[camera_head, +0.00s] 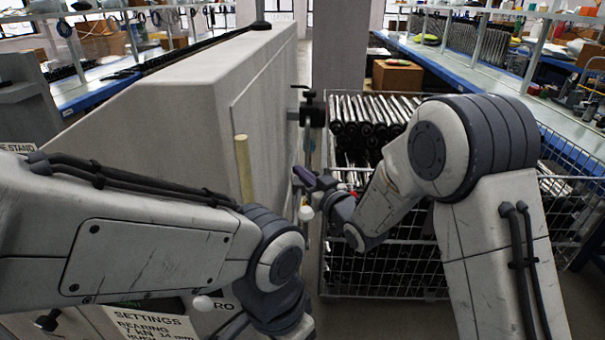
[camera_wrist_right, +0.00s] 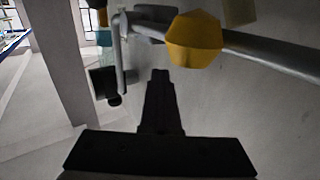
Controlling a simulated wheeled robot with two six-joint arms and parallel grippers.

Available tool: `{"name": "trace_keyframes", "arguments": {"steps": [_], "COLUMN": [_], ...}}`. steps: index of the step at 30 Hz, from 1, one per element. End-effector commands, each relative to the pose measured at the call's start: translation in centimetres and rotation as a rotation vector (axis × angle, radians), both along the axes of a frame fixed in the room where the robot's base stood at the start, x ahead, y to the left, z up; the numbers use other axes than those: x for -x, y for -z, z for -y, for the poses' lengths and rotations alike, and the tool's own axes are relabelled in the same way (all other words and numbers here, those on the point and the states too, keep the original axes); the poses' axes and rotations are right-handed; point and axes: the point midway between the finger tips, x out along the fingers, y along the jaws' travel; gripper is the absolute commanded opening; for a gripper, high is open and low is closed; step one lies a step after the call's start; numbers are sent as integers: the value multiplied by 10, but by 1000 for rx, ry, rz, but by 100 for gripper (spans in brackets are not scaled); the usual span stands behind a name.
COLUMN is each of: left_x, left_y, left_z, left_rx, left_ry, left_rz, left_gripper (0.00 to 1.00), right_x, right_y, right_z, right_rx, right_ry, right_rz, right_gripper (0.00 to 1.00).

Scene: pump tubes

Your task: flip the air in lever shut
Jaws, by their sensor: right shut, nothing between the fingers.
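My right gripper (camera_head: 311,180) reaches left beside the grey machine wall in the head view. In the right wrist view my right gripper (camera_wrist_right: 160,76) is shut and empty, its dark fingers pointing up the picture. A yellow faceted knob (camera_wrist_right: 194,40) sits on a grey pipe (camera_wrist_right: 270,55) just above the fingertips, with no visible grip on it. A bent grey rod with a black end (camera_wrist_right: 115,99) hangs left of the fingers. I cannot tell which part is the air in lever. My left arm comes in from the left, but its gripper is out of view.
A wire crate of black tubes (camera_head: 385,265) stands beyond and right of my right wrist. The grey machine (camera_head: 215,90) fills the left. A beige rod (camera_head: 243,168) stands against its wall. A settings card (camera_head: 150,325) is at the lower left.

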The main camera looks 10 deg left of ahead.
Motion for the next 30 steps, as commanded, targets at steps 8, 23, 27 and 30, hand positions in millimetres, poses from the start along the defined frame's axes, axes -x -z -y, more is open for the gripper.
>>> {"name": "trace_keyframes", "arguments": {"steps": [8, 23, 27, 30], "left_x": [0, 0, 0, 0], "left_y": [0, 0, 0, 0], "left_z": [0, 0, 0, 0], "left_rx": [0, 0, 0, 0], "left_ry": [0, 0, 0, 0], "left_rz": [0, 0, 0, 0], "left_gripper": [0, 0, 0, 0], "right_x": [0, 0, 0, 0], "right_y": [0, 0, 0, 0], "right_z": [0, 0, 0, 0], "right_rx": [0, 0, 0, 0], "right_ry": [0, 0, 0, 0], "right_rz": [0, 0, 0, 0], "right_gripper": [0, 0, 16, 55]}}
